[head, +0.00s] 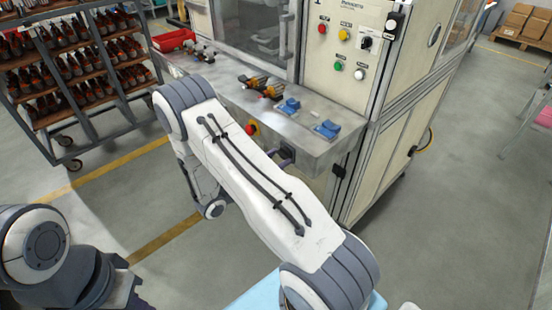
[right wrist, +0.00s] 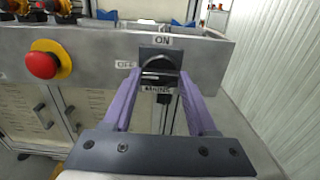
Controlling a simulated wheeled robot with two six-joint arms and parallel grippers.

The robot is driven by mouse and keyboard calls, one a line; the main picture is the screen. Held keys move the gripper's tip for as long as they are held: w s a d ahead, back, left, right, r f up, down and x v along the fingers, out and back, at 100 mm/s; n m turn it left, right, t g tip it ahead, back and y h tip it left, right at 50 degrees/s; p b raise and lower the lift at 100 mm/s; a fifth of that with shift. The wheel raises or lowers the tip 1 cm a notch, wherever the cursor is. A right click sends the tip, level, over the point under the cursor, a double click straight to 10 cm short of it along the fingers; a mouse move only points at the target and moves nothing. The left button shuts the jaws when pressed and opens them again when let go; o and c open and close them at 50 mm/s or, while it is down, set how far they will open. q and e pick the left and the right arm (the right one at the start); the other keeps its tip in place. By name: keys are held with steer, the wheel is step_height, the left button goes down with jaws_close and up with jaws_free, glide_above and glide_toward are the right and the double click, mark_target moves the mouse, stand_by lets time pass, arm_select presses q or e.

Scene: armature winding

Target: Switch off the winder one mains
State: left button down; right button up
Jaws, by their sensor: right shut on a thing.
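The winder one mains switch (right wrist: 160,62) is a dark rotary switch on the front edge of the machine's metal shelf. An ON label (right wrist: 162,41) is above it, an OFF label (right wrist: 125,65) to its left and a MAINS label below. My right gripper (right wrist: 160,78), with purple fingers, is shut on the switch's knob, one fingertip on each side. The knob looks roughly level, but its exact pointing is hard to tell. In the head view my right arm covers most of this gripper. My left gripper is not seen.
A red emergency stop button (right wrist: 42,65) on yellow is left of the switch. The shelf (head: 215,88) holds blue blocks (head: 327,129) and small armature parts. A button panel (head: 345,45) is above. A rack of parts (head: 70,65) stands at left; the floor at right is open.

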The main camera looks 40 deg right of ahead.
stand_by(0.5)
steer(key=o, duration=1.4)
steer(key=a+b, duration=0.1)
steer(key=a, duration=0.6)
steer(key=s+a+b, duration=0.1)
steer(key=a, duration=0.2)
steer(key=shift+a+b, duration=0.2)
steer(key=shift+b, duration=0.15)
